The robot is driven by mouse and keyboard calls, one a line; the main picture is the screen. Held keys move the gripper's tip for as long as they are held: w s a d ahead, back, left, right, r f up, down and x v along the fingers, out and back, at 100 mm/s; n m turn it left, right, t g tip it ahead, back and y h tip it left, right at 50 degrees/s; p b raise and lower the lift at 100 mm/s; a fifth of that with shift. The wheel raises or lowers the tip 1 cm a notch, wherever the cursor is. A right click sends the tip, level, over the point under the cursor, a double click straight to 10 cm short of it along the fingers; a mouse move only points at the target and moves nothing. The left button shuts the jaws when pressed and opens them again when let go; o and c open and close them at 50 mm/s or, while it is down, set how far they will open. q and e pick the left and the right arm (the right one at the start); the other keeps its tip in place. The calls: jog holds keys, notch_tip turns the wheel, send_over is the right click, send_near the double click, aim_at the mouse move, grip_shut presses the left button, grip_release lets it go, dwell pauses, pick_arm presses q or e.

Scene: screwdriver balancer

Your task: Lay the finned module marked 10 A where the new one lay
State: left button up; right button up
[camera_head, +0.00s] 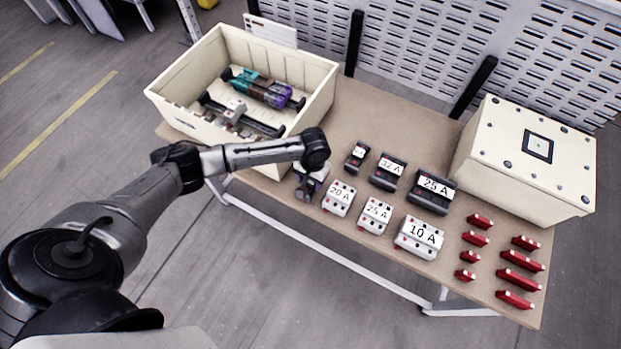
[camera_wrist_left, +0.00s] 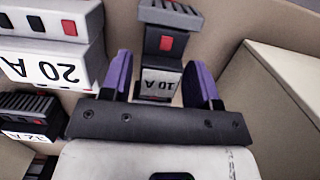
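The finned module marked 10 A (camera_wrist_left: 160,84), grey with a red square and fins, is between the purple fingers of my left gripper (camera_wrist_left: 158,85) in the left wrist view. A narrow gap shows beside it, so the gripper looks open around it. In the head view my left gripper (camera_head: 307,186) points down at the table's front edge, left of the white 20 A module (camera_head: 338,198), and largely covers the finned module. A wider white module also marked 10 A (camera_head: 418,237) lies at the right end of the front row. My right gripper is in neither view.
A white 25 A module (camera_head: 376,214), dark finned modules (camera_head: 388,172), several red pieces (camera_head: 521,260) and a closed cream box (camera_head: 520,185) stand on the table (camera_head: 395,120).

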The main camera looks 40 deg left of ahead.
pick_arm(q)
jog(key=shift+o, duration=1)
notch_tip(320, 180, up, 14)
jog(key=w+p, duration=0.1)
jog(key=p, duration=0.1)
jog(key=shift+w+a, duration=0.2)
jog(key=shift+w, duration=0.15)
jog(key=shift+f, duration=0.2)
